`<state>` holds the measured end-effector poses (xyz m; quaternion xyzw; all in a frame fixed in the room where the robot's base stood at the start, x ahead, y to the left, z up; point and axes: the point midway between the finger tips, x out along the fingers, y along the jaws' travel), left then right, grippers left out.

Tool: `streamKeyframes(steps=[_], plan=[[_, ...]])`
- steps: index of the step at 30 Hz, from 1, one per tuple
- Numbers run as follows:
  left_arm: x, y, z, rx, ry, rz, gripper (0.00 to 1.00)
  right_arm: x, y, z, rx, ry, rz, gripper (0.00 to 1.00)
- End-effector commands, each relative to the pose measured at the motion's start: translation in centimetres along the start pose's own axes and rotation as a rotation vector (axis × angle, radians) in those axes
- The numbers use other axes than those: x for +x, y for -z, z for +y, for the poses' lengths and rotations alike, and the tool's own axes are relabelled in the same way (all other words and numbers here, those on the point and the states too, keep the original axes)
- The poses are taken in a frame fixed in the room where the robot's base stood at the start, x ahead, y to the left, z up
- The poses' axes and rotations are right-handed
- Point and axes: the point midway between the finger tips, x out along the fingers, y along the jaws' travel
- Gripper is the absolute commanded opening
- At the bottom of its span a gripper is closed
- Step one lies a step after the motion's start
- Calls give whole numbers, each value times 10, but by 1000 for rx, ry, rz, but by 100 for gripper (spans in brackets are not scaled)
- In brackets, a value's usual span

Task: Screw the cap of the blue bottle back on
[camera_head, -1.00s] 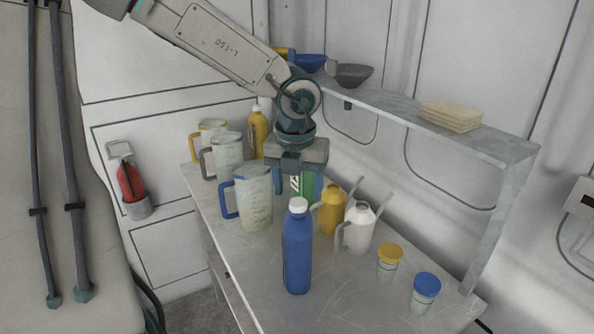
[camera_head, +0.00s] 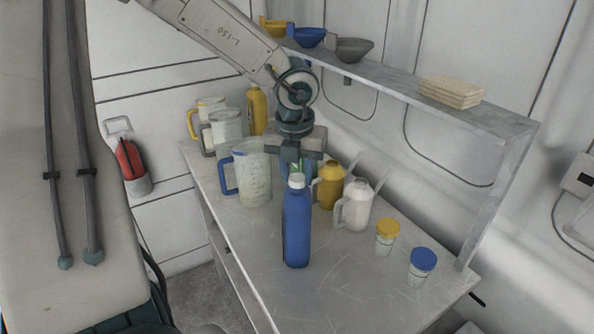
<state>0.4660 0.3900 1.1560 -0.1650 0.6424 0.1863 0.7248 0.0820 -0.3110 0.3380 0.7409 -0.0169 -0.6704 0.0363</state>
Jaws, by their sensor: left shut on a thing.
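The blue bottle (camera_head: 297,228) stands upright near the middle of the bench. Its white cap (camera_head: 296,181) sits at the top of the neck; how tightly it is seated cannot be told. My left gripper (camera_head: 296,173) points down from above the bottle, its fingers shut on the cap at both sides. The exact finger contact is small and partly hidden. My right gripper is not in view.
A blue-handled jug (camera_head: 252,178) stands to the left of the bottle. A yellow can (camera_head: 328,186) and a white can (camera_head: 355,205) stand close to the right. Two small jars, yellow-lidded (camera_head: 387,238) and blue-lidded (camera_head: 422,266), stand farther right. A shelf (camera_head: 430,101) runs behind.

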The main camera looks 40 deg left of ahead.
Motion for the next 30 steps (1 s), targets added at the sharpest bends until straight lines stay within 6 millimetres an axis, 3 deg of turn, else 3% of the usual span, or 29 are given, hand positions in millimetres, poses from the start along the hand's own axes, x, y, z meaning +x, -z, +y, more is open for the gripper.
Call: streamKeyframes(steps=[10,25,26,29,30], plan=[[0,0,1,302,38,0,13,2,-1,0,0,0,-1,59],[0,0,1,413,50,0,13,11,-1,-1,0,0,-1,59],[0,0,1,413,50,0,38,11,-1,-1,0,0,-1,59],[0,0,1,412,50,0,57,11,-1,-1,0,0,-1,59],[0,0,1,412,50,0,59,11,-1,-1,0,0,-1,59]])
